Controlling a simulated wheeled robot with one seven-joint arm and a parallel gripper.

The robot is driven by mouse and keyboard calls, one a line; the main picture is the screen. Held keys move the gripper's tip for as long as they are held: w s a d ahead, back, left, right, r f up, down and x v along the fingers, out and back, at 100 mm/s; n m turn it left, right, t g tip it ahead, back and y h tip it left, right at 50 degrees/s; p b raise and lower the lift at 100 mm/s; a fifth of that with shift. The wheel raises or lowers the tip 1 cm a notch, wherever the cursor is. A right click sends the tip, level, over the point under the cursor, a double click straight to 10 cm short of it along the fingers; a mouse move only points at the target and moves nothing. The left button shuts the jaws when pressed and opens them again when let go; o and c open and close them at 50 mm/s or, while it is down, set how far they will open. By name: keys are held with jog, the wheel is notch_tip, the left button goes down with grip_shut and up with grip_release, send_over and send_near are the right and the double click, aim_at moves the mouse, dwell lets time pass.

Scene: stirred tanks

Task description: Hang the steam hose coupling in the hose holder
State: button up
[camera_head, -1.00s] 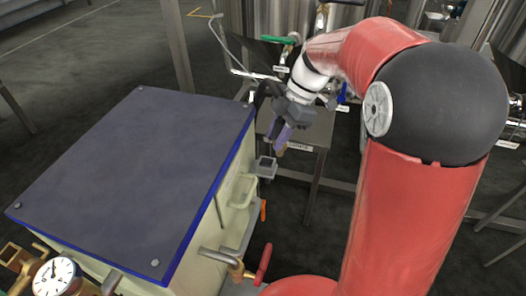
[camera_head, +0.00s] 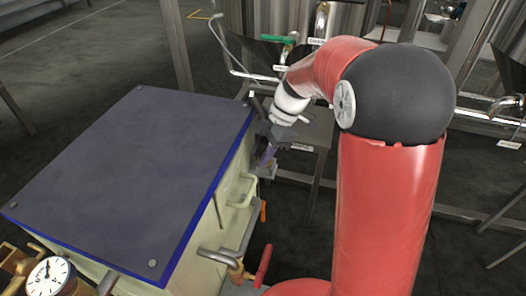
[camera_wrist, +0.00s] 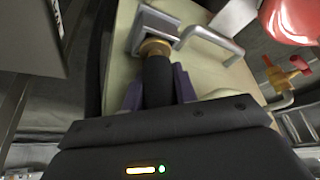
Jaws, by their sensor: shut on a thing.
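The steam hose coupling (camera_wrist: 157,76), a black sleeve with a brass end, is between the purple fingers of my gripper (camera_wrist: 158,92) in the wrist view. My gripper is shut on it. The brass end is at the hose holder (camera_wrist: 139,36), a grey square bracket on the side of the cream cabinet. I cannot tell whether the coupling sits inside the bracket or only in front of it. In the head view my gripper (camera_head: 264,157) is beside the cabinet's right side and largely covers the holder (camera_head: 268,171). The coupling is hard to make out there.
The cabinet (camera_head: 130,170) has a dark top with a blue edge. A pale handle (camera_head: 236,191), a grey pipe and a red valve lever (camera_head: 263,266) stick out below the holder. A steel stand is behind my gripper. A pressure gauge (camera_head: 50,278) is at bottom left.

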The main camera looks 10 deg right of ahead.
jog(key=o, duration=0.8)
jog(key=p+v, duration=0.2)
jog(key=v, duration=0.9)
jog(key=s+d+m+t+h, duration=0.1)
jog(key=s+m+t, duration=0.1)
jog(key=s+m, duration=0.5)
jog(key=s+d+m+t+h, duration=0.2)
jog(key=s+m, duration=0.5)
jog(key=s+d+r+m+t+h, duration=0.1)
jog(key=s+d+m+t, duration=0.1)
jog(key=s+m, duration=0.5)
jog(key=shift+s+d+t+h, duration=0.25)
jog(key=shift+s+t+h, duration=0.15)
jog(key=shift+s+t, duration=0.15)
